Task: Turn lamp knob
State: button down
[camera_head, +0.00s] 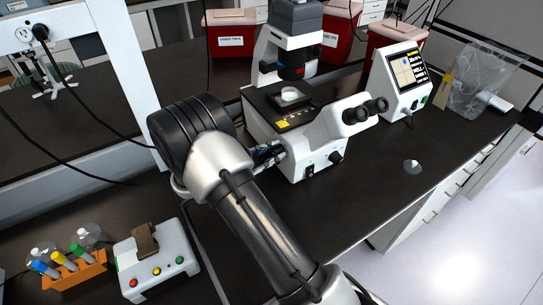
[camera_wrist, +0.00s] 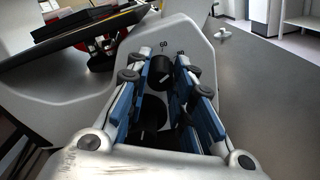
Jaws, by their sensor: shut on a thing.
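The white microscope (camera_head: 300,150) stands on the dark bench, and its body (camera_wrist: 200,45) fills the upper middle of the wrist view. A black knob (camera_wrist: 160,72) with a pale mark line sits on that body. A larger black round part (camera_wrist: 152,112) lies below it, partly hidden between the fingers. My gripper (camera_wrist: 168,65) has its blue-padded fingers on both sides of the black knob and is shut on it. In the head view my gripper (camera_head: 268,153) is at the microscope's left side, partly hidden by my arm. The contact points are hidden there.
A display unit (camera_head: 402,80) stands right of the microscope. An orange tube rack (camera_head: 75,272) and a white device with buttons (camera_head: 155,262) are at the lower left. Red bins (camera_head: 232,35) stand behind. The bench right of the microscope is mostly clear, with a small clear dish (camera_head: 412,166).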

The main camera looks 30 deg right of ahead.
jog(key=shift+m, duration=0.5)
jog(key=c, duration=1.4)
grip_release()
jog(key=shift+o, duration=0.2)
jog(key=shift+a, duration=0.15)
jog(key=a, duration=1.1)
jog(key=shift+s+a, duration=0.2)
jog(key=shift+a, duration=0.2)
